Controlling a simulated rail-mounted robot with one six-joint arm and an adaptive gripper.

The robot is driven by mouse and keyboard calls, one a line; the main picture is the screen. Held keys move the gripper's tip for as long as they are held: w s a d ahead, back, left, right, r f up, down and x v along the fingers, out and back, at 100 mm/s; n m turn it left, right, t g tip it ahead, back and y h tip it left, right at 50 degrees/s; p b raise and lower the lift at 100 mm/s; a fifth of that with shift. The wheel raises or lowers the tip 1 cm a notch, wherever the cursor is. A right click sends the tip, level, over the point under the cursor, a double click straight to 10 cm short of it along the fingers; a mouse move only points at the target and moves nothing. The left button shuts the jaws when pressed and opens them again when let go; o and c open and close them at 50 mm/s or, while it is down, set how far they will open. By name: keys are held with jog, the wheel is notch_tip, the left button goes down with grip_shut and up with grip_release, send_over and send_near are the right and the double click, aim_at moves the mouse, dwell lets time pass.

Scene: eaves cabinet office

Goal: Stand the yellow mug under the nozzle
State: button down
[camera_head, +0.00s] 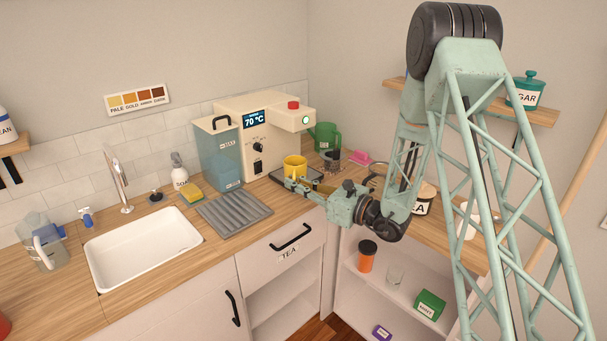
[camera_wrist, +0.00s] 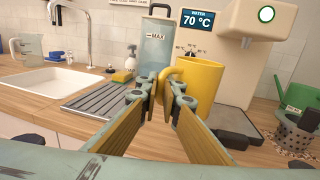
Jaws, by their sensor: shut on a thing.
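The yellow mug (camera_head: 295,163) is upright in front of the cream dispenser (camera_head: 243,132). In the wrist view the mug (camera_wrist: 205,85) has its handle toward me, and my gripper (camera_wrist: 162,90) is shut on that handle. My gripper (camera_head: 291,183) reaches in from the right in the head view. The nozzle (camera_wrist: 247,42) hangs under the overhanging dispenser head (camera_wrist: 245,18). In the wrist view the mug appears left of the nozzle and nearer to me. The dark drip tray (camera_wrist: 232,138) is partly hidden by the mug and finger. I cannot tell whether the mug touches it.
A blue water tank (camera_head: 220,152) stands left of the dispenser, with a ribbed drainer (camera_head: 234,211) and a sink (camera_head: 142,248) further left. A green watering can (camera_head: 325,136) and a dark perforated pot (camera_head: 331,159) stand to the right. My arm crosses the counter's right side.

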aim_at(294, 163)
dwell(0.4)
jog(key=w, duration=0.5)
jog(key=w+f+b, duration=0.1)
jog(key=w, duration=0.4)
jog(key=w+b, duration=0.1)
jog(key=w, duration=0.5)
jog(key=shift+a+f, duration=0.2)
jog(key=shift+a, duration=0.1)
jog(key=shift+f, duration=0.1)
jog(key=shift+f+b, duration=0.6)
jog(key=shift+f, duration=1.1)
jog(key=shift+f, duration=0.15)
jog(key=c, duration=2.9)
grip_release()
jog(key=shift+o, duration=0.2)
